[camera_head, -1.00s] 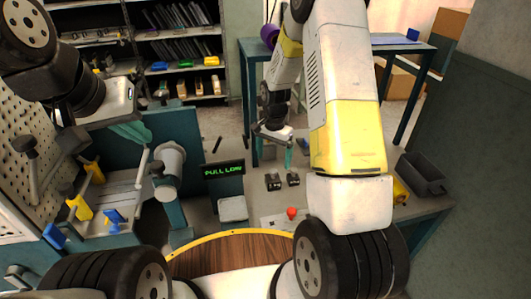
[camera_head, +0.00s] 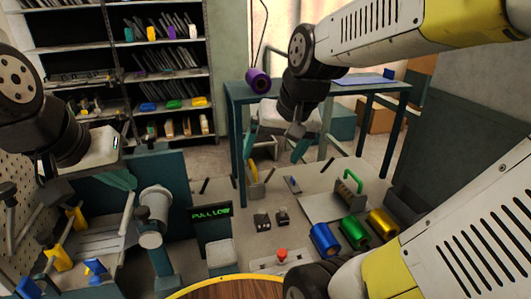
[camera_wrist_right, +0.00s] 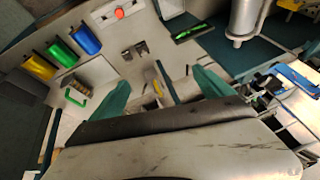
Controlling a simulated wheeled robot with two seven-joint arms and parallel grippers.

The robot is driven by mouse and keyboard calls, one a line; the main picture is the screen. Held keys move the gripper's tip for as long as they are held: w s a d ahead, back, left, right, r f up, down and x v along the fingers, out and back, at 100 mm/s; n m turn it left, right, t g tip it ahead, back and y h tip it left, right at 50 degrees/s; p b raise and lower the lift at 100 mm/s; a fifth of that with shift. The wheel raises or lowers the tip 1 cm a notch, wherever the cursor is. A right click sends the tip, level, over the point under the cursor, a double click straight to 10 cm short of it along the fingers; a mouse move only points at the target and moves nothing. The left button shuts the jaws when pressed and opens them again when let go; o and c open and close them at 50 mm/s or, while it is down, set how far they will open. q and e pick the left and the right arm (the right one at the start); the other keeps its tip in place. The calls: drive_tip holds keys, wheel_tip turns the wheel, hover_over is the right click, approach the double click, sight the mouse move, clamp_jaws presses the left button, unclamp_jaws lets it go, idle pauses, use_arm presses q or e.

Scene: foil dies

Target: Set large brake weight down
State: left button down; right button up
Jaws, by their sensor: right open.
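Two small dark metal blocks stand side by side on the grey bench, a left block (camera_head: 262,221) and a right block (camera_head: 282,217). I cannot tell for sure which is the large brake weight. Both blocks also show in the right wrist view (camera_wrist_right: 134,50), beyond the fingers. My right gripper (camera_head: 276,148) is open and empty, above and behind the blocks, apart from them. Its two teal fingers (camera_wrist_right: 161,90) are spread wide in the right wrist view. My left gripper (camera_head: 122,180) is at the far left by the pegboard; its finger gap is unclear.
A yellow-handled item (camera_head: 254,172) stands below my right gripper. Blue (camera_head: 323,240), green (camera_head: 353,232) and gold (camera_head: 382,224) rolls lie at the right. A purple roll (camera_head: 258,79) rests on the table behind.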

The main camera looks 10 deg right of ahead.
drive_tip(key=shift+n+t, duration=0.6)
drive_tip(key=shift+n, duration=0.3)
drive_tip(key=s, duration=0.2)
drive_tip(key=s+r, duration=0.1)
drive_tip(key=s, duration=0.2)
drive_tip(key=shift+s+a+r, duration=0.3)
drive_tip(key=shift+s, duration=0.05)
